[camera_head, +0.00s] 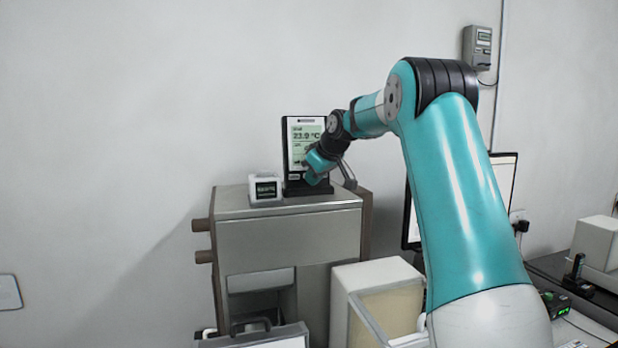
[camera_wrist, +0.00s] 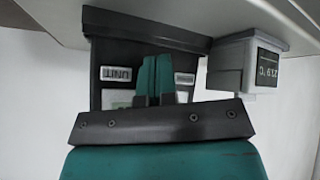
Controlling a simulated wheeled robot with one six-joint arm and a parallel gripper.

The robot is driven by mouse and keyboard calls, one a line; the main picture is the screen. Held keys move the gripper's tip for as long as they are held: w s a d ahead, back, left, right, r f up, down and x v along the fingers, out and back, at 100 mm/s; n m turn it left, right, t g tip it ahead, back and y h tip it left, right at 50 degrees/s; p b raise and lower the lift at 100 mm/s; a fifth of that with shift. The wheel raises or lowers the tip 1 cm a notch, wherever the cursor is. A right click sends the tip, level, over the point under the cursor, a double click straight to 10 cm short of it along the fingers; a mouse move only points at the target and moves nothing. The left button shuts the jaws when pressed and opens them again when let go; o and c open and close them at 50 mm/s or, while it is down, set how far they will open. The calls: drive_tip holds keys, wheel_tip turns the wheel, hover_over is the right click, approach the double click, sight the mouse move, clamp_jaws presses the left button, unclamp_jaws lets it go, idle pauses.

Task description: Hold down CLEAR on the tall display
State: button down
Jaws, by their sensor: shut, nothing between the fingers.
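The tall display (camera_head: 289,148) stands upright on top of a grey cabinet, with a black frame and a pale screen reading about 23.9 °C. My gripper (camera_head: 308,174) is at its lower front and covers part of it. In the wrist view the tall display (camera_wrist: 101,73) appears upside down. My gripper's teal fingers (camera_wrist: 155,66) are shut and empty, in front of its button row. A button marked UNIT (camera_wrist: 115,73) shows left of the fingers and another button (camera_wrist: 185,78) right of them, its label too small to read. I cannot tell whether the fingertips touch the panel. CLEAR is not readable.
A small white display (camera_head: 264,188) stands just left of the tall one; it also shows in the wrist view (camera_wrist: 232,65). The grey cabinet (camera_head: 288,240) carries both. A white box (camera_head: 345,290) and a monitor (camera_head: 507,180) stand to the right. A wall unit (camera_head: 478,47) hangs upper right.

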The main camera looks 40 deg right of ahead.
idle(0.4)
drive_tip(key=shift+s+a+r+b, duration=0.1)
drive_tip(key=shift+s+a+b, duration=0.25)
drive_tip(key=shift+s+b, duration=0.3)
drive_tip(key=shift+s, duration=0.1)
drive_tip(key=shift+s+a+b, duration=0.25)
drive_tip(key=shift+s+b, duration=0.15)
drive_tip(key=shift+s, duration=0.1)
drive_tip(key=shift+s+a+b, duration=0.25)
drive_tip(key=shift+s+b, duration=0.1)
drive_tip(key=shift+s, duration=0.15)
drive_tip(key=shift+s+a+r+b, duration=0.2)
drive_tip(key=shift+s+a+b, duration=0.1)
drive_tip(key=shift+s, duration=0.3)
drive_tip(key=shift+s+a+r+b, duration=0.15)
drive_tip(key=shift+s+a+b, duration=0.1)
drive_tip(key=shift+s, duration=0.35)
drive_tip(key=shift+a, duration=0.1)
